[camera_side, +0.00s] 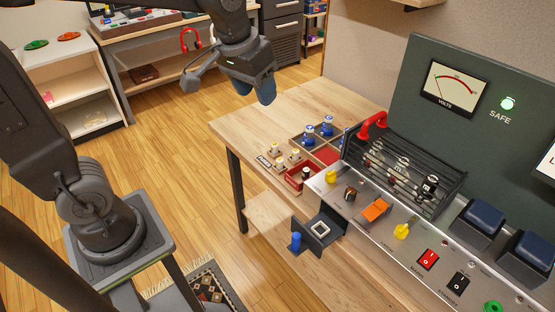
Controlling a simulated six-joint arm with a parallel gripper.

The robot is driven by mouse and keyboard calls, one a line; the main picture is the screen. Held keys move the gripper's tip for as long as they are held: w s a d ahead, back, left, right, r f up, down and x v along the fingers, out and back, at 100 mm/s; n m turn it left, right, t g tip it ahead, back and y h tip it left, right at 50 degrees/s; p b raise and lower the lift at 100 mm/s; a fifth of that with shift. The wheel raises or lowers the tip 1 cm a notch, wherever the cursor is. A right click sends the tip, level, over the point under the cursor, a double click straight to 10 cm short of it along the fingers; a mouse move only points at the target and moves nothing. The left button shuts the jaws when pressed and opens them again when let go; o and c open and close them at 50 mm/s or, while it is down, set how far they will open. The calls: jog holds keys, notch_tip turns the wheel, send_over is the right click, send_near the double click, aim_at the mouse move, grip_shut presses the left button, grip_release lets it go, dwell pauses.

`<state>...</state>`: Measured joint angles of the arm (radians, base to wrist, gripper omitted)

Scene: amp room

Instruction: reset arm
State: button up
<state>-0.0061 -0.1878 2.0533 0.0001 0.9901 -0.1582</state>
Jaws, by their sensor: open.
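My gripper (228,84) hangs in the upper middle of the view, raised in the air near the far left corner of the wooden table (255,122). Its fingers are spread apart, with nothing visible between them. My arm's base stands at the left on a separate grey stand, and the upper part of the arm runs out of the picture at the top.
The table holds a tray (291,171) of small parts, blue-capped pieces (327,125) and a control panel (350,205) with a dark cage (400,172) and red handle (374,124). A green lamp (508,103) is lit by "SAFE". Floor (180,150) is open between stand and table.

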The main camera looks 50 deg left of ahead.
jog(key=s+f+m+t, duration=0.1)
jog(key=s+t, duration=0.1)
jog(key=s, duration=1)
jog(key=shift+s+f+m, duration=0.35)
jog(key=shift+s+m, duration=0.05)
